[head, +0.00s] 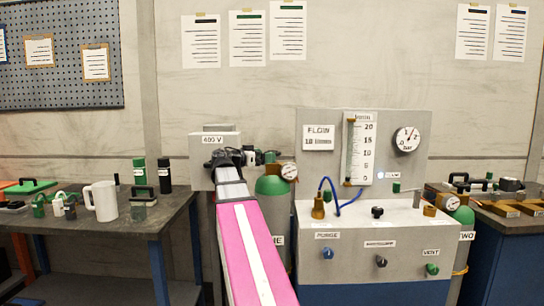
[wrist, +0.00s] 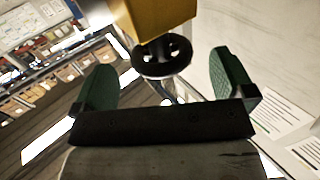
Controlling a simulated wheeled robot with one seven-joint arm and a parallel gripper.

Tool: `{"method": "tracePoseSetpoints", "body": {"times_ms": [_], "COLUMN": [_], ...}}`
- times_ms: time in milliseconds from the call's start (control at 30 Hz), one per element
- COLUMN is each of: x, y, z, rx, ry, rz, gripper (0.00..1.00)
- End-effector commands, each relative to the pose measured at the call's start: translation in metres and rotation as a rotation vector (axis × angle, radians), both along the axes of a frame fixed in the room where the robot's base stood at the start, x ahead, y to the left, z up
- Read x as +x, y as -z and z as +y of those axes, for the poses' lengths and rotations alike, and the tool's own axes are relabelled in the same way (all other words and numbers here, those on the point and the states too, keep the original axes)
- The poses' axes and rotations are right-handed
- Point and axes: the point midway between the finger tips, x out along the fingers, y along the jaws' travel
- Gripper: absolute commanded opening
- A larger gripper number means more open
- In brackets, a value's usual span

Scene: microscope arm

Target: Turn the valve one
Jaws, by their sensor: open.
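The green cylinder (head: 272,205) stands left of the bench panel; its label is partly hidden by my arm and shows "NE". A round gauge (head: 289,171) sits at its top. My gripper (head: 246,157) is at the cylinder's top, in front of the grey box, and small in the head view. In the wrist view, a black handwheel (wrist: 163,70), apparently valve one, sits against a brass-yellow block (wrist: 160,18). My green fingers are spread wide on either side of the wheel, with visible gaps. Nothing is held. The valve itself cannot be made out in the head view.
The grey console (head: 345,235) with knobs, a flow tube (head: 357,150) and a dial (head: 407,140) stands just right of the cylinder. The "400 V" box (head: 207,142) is close to my gripper. A second cylinder (head: 462,225) labelled "TWO" is farther right.

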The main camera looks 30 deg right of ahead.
Motion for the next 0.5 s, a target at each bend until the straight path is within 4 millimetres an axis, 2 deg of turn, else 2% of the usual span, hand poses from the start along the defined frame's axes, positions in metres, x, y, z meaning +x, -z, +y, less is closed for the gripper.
{"method": "tracePoseSetpoints", "body": {"times_ms": [33, 200, 500], "x": [0.001, 0.002, 0.002], "y": [0.000, 0.000, 0.000], "z": [-0.009, -0.030, -0.042], "rx": [0.000, 0.000, 0.000], "ry": [0.001, 0.000, -0.001], "rz": [0.000, 0.001, 0.001], "gripper": [1.00, 1.00, 1.00]}}
